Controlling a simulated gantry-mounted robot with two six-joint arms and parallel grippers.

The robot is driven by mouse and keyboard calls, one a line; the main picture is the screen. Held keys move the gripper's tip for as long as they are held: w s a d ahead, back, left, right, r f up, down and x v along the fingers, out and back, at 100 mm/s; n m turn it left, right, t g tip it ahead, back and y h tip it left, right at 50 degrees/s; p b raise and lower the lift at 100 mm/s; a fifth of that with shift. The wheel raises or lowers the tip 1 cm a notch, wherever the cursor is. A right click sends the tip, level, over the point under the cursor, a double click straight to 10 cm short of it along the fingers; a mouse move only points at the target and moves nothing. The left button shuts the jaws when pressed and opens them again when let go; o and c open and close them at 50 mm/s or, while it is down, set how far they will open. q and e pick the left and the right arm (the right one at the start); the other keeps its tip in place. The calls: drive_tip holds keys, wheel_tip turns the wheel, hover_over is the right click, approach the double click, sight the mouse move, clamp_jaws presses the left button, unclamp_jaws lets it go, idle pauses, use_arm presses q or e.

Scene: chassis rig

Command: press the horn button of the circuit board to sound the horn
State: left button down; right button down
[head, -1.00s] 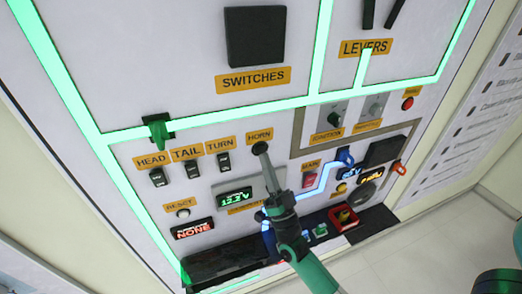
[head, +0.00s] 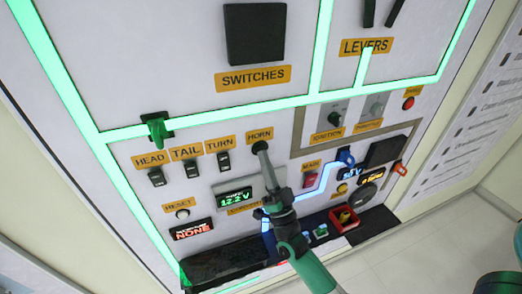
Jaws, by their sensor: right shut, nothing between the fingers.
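The white circuit board (head: 205,110) fills most of the head view. The HORN label (head: 259,135) sits in the middle of its lower half. The horn button (head: 259,146) is a small dark spot just below that label, mostly hidden by my right gripper (head: 263,154). The right gripper is shut and empty, its tip at the button. I cannot tell for sure whether it touches or presses it. My left gripper is not in view.
HEAD, TAIL and TURN switches (head: 191,168) are left of the horn button. A green display (head: 236,198) reads about 12.2 V below it. A red MAIN switch (head: 310,180) and a blue plug (head: 345,158) are to the right. A red bin (head: 344,219) is at the lower right.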

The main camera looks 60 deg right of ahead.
drive_tip(key=shift+w+d, duration=0.25)
idle(0.3)
drive_tip(key=shift+a, duration=0.1)
drive_tip(key=shift+s+a, duration=0.5)
drive_tip(key=shift+s, duration=0.1)
drive_tip(key=shift+a, duration=0.1)
drive_tip(key=s+a+p, duration=0.2)
drive_tip(key=s+a, duration=0.1)
drive_tip(key=shift+s+a, duration=0.15)
drive_tip(key=shift+s, duration=0.15)
idle(1.0)
